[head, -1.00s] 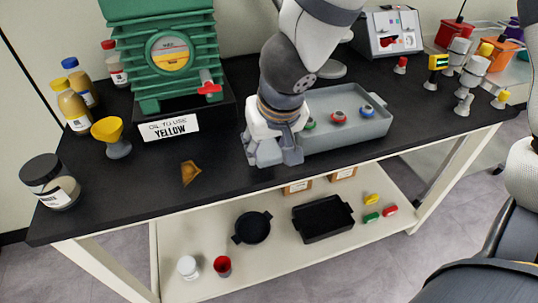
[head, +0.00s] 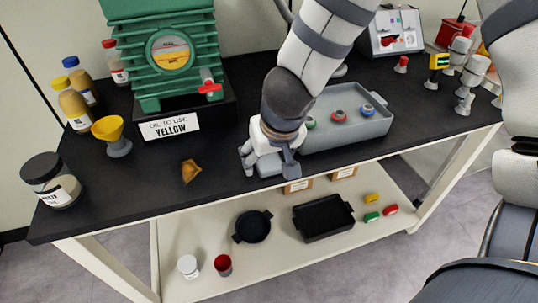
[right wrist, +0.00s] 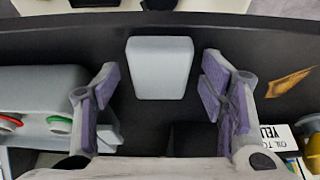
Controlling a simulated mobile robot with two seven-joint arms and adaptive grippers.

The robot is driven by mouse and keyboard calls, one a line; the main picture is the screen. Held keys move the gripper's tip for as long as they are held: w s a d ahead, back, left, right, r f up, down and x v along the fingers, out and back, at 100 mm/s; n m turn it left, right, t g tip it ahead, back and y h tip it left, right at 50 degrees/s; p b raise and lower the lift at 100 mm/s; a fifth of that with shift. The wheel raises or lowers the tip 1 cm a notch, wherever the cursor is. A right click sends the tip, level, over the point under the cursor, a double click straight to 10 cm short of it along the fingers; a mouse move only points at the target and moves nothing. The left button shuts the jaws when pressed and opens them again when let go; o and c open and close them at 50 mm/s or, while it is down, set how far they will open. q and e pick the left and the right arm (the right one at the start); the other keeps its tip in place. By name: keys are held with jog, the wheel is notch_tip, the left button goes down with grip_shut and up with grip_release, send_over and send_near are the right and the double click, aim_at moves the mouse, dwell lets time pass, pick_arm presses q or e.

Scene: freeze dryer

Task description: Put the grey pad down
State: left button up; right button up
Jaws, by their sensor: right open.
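The grey pad (right wrist: 160,68) lies flat on the black bench top, near its front edge. My right gripper (right wrist: 162,95) is open, with a finger on each side of the pad and a dark gap on both sides in the right wrist view. In the head view my right gripper (head: 269,168) is low over the bench front, left of the grey tray. Only part of the pad (head: 268,167) shows there between the fingers. My left gripper is in neither current view.
The grey tray (head: 345,142) with several coloured-ring stoppers stands right of my right gripper. The green pump (head: 165,60), yellow funnel (head: 112,135) and an orange-brown scrap (head: 190,171) are to the left.

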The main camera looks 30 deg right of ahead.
jog(key=shift+r, duration=0.1)
jog(key=shift+r, duration=0.25)
jog(key=v, duration=1.1)
jog(key=shift+s+r, duration=0.3)
